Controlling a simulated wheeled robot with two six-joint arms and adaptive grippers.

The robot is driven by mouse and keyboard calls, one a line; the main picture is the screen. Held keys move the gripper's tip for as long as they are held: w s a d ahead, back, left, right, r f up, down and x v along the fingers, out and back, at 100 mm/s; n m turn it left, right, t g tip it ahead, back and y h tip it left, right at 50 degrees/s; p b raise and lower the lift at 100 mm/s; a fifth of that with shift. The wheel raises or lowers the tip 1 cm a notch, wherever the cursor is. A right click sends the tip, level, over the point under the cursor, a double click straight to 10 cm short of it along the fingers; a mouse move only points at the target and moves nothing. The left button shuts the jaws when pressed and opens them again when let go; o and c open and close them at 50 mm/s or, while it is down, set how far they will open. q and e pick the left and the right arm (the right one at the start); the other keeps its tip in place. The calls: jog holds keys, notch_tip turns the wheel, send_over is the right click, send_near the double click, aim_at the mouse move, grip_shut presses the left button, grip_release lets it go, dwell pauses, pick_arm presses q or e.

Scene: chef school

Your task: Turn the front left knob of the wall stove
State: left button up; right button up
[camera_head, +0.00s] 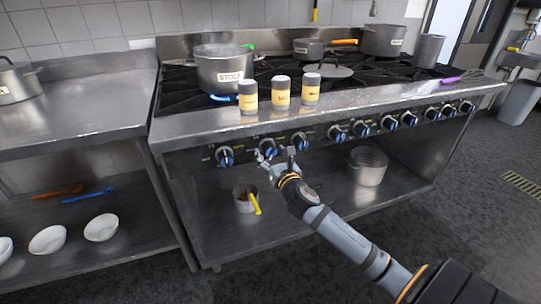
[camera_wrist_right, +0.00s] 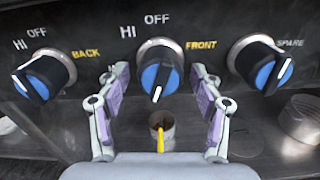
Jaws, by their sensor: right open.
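The front panel of the wall stove (camera_head: 330,118) carries a row of blue and black knobs. In the right wrist view, the middle knob (camera_wrist_right: 160,78) has the yellow FRONT label to its right, and its white mark points down. It also shows in the head view (camera_head: 268,147), partly covered by the gripper. My right gripper (camera_head: 277,153) is open in front of this knob. In the wrist view its fingers (camera_wrist_right: 162,85) stand on either side of the knob, with visible gaps. Whether the tips reach as deep as the knob is unclear. My left gripper is not in view.
Neighbouring knobs are the BACK knob (camera_wrist_right: 45,78) on the left and the SPARE knob (camera_wrist_right: 260,66) on the right. A stock pot (camera_head: 222,72) stands over a lit blue flame. Several yellow-labelled shakers line the front edge. A small pot (camera_head: 243,200) sits on the shelf below.

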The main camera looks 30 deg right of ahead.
jog(key=shift+w, duration=0.2)
jog(key=c, duration=1.2)
jog(key=shift+o, duration=0.2)
